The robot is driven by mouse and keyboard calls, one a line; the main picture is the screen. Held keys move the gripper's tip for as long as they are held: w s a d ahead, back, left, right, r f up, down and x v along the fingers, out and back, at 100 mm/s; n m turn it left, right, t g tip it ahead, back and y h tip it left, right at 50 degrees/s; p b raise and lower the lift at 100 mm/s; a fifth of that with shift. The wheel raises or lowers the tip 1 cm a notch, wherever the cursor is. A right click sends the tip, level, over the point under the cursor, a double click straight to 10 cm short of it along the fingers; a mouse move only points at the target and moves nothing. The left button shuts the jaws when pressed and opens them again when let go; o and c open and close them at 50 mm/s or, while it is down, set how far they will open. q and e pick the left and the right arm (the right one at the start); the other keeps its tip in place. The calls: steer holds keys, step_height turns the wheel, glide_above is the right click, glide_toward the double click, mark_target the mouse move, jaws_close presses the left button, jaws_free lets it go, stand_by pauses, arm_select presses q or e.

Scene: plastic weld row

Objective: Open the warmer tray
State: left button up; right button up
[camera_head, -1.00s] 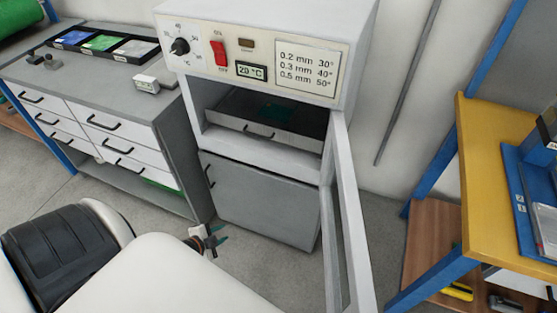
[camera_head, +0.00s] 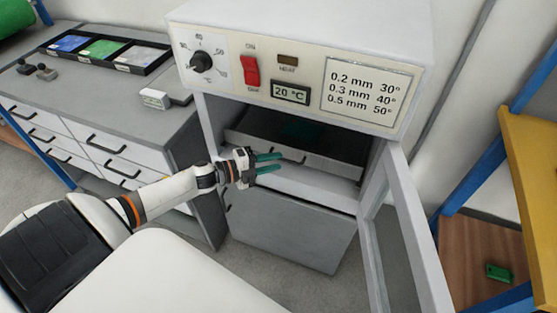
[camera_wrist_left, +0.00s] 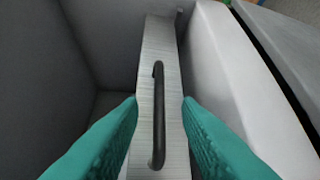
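The warmer tray (camera_head: 330,160) is a metal drawer with a dark top inside the open compartment of the warmer cabinet (camera_head: 395,25). Its front carries a black bar handle, seen in the left wrist view (camera_wrist_left: 158,115) running up the middle of the brushed metal front. My left gripper (camera_head: 268,163) is in front of the tray at the compartment opening. Its two green fingers are apart, one on each side of the handle in the wrist view, with gaps to it. Whether the tips reach the handle's depth is unclear. My right gripper is not in view.
The warmer's glass-panelled door (camera_head: 395,235) stands open on the right. A grey bench with drawers (camera_head: 95,85) is on the left, holding a divided tray (camera_head: 105,46). A yellow-topped table (camera_head: 535,150) stands at the right.

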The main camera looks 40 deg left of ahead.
arm_select(q)
steer(key=shift+x, duration=1.15)
jaws_close()
